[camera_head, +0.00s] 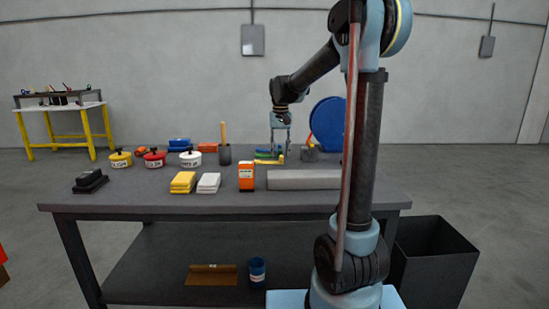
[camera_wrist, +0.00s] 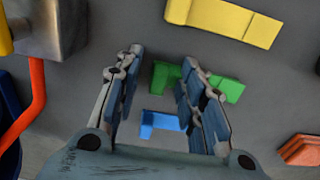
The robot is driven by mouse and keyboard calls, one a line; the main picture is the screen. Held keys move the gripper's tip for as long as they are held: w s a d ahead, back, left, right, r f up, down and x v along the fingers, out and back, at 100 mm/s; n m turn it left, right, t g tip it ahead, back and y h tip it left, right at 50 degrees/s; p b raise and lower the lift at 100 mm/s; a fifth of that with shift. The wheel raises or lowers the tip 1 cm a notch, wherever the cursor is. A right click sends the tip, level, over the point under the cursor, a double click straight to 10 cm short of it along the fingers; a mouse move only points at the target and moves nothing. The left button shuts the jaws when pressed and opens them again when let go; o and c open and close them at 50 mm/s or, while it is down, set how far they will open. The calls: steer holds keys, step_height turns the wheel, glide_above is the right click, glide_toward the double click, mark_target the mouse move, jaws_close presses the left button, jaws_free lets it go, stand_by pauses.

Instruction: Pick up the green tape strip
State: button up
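The green tape strip (camera_wrist: 230,89) lies on the dark bench top in the wrist view. Its left end (camera_wrist: 165,75) shows between my fingers, and the right finger hides its middle. In the head view the strip (camera_head: 264,154) is a small green patch beside my gripper. My gripper (camera_wrist: 163,62) is open, with nothing seen held between its fingers. In the head view my gripper (camera_head: 280,150) points down over the rear of the bench. A yellow strip (camera_wrist: 225,19) and a blue strip (camera_wrist: 160,122) lie on either side of the green one.
A grey block (camera_wrist: 45,28) with an orange bar (camera_wrist: 30,100) stands at the wrist view's upper left. On the bench (camera_head: 130,193) are an orange box (camera_head: 246,177), a long grey block (camera_head: 303,180), yellow pads (camera_head: 183,182) and white pads (camera_head: 208,183). A blue disc (camera_head: 327,124) stands behind.

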jaws_close()
steer(key=shift+r, duration=0.1)
